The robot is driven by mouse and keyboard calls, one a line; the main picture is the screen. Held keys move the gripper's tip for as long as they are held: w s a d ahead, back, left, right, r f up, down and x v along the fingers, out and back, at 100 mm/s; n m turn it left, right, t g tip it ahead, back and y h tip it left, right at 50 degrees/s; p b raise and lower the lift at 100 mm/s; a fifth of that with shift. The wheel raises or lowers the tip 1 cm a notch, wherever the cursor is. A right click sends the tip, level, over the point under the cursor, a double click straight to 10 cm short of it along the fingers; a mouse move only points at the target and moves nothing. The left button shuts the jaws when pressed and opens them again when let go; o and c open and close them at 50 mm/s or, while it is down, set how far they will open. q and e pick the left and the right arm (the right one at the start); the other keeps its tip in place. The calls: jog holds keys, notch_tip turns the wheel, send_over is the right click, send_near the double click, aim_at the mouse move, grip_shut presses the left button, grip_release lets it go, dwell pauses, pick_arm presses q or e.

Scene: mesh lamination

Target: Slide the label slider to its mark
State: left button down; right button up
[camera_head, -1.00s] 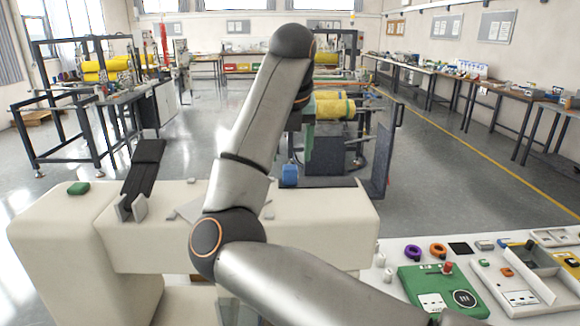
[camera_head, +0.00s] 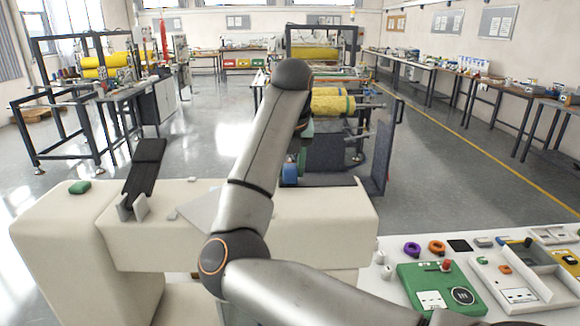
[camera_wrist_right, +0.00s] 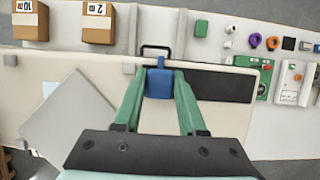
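A blue block (camera_wrist_right: 160,84) with a narrow tab on its far side, which I take for the label slider, sits on the cream machine top (camera_wrist_right: 105,80). It also shows in the head view (camera_head: 289,174). My right gripper (camera_wrist_right: 160,75) is open, its two green fingers on either side of the block with little room to spare. I cannot tell if they touch it. In the head view my right arm hides most of the gripper (camera_head: 302,150), which is just above the block. I cannot make out the mark. My left gripper is not in view.
A dark strip (camera_wrist_right: 222,86) lies right of the block and a black loop handle (camera_wrist_right: 155,48) behind it. A grey plate (camera_wrist_right: 68,122) lies to the left. Two brown boxes (camera_wrist_right: 30,22) (camera_wrist_right: 98,24) stand beyond. A green panel (camera_head: 440,290) is on the white table at right.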

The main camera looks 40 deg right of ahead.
grip_shut()
dwell(0.9)
